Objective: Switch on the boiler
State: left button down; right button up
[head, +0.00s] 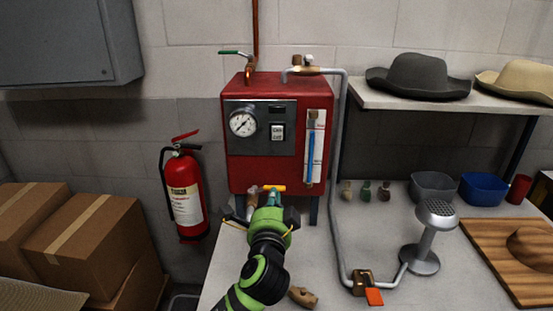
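The red boiler (240,176) stands on legs at the back of the bench. Its dark front panel (255,147) bears a round pressure gauge (243,123), a white rocker switch (278,132) and a small dark window above the switch. I cannot tell the switch's position. My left gripper (263,198) is in front of the boiler's lower edge, below the panel and well below the switch. Its tips are near a small yellow handle (275,188) under the boiler; I cannot tell whether they touch it or how far apart they are. My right gripper is out of view.
A sight tube (311,150) is on the boiler's right. A grey pipe (338,200) runs down to an orange-handled valve (374,297) and steam head (436,215). A fire extinguisher (184,195) and cartons (95,240) stand left. Hats (418,78) sit on a shelf.

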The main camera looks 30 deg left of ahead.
aim_at(276, 133)
pick_arm(q)
jog(key=shift+m+t+y, duration=0.6)
jog(key=shift+y, duration=0.1)
jog(key=r, duration=0.3)
jog(key=w+r, duration=0.1)
jog(key=r, duration=0.1)
jog(key=shift+a+r, duration=0.2)
jog(key=shift+a, duration=0.15)
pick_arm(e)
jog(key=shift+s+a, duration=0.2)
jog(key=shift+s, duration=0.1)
pick_arm(q)
jog(key=p+x, duration=0.4)
jog(key=x, duration=0.8)
jog(key=shift+w+a+r, duration=0.15)
jog(key=shift+w, duration=0.05)
jog(key=shift+w+a, duration=0.35)
jog(key=shift+w, duration=0.3)
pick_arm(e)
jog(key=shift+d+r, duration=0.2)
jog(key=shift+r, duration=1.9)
